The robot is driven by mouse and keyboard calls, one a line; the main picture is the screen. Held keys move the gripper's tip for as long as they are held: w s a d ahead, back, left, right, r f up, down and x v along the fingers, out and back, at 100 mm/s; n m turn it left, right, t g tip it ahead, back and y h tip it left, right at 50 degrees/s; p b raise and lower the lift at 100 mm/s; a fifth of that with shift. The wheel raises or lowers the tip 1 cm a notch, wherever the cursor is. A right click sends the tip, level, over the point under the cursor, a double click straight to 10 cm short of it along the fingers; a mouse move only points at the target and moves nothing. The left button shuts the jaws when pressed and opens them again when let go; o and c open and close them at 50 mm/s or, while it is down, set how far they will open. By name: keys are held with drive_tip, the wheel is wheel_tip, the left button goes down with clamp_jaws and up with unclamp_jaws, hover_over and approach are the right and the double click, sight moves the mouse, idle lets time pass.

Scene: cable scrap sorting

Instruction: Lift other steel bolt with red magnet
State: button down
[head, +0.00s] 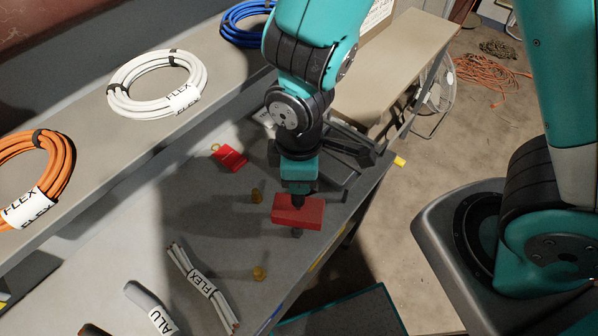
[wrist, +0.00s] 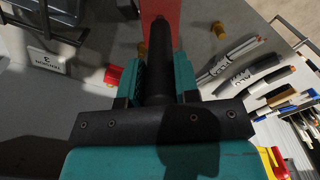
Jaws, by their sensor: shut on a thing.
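The red magnet (head: 298,212) is a red block with a black upright handle. My gripper (head: 299,187) is shut on that handle, above the block. In the wrist view my gripper (wrist: 157,78) has its teal fingers on either side of the black handle, and part of the red magnet (wrist: 160,14) shows beyond. A small dark grey steel bolt (head: 297,233) shows just under the front edge of the magnet, over the grey table. I cannot tell whether it touches the magnet or the table. The magnet hides what lies directly beneath it.
Brass pieces (head: 259,273) and a red item with a yellow ring (head: 230,158) lie on the grey table (head: 225,225). A FLEX cable bundle (head: 201,284) and an ALU piece (head: 150,308) lie nearer. Cable coils (head: 155,84) line the raised shelf. The table's right edge is close.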

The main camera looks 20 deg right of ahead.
drive_tip(key=shift+f+b, duration=0.4)
drive_tip(key=shift+f, duration=0.05)
idle(0.8)
drive_tip(key=shift+r, duration=0.1)
idle(0.4)
drive_tip(key=shift+r+p, duration=4.1)
drive_tip(key=shift+r, duration=0.35)
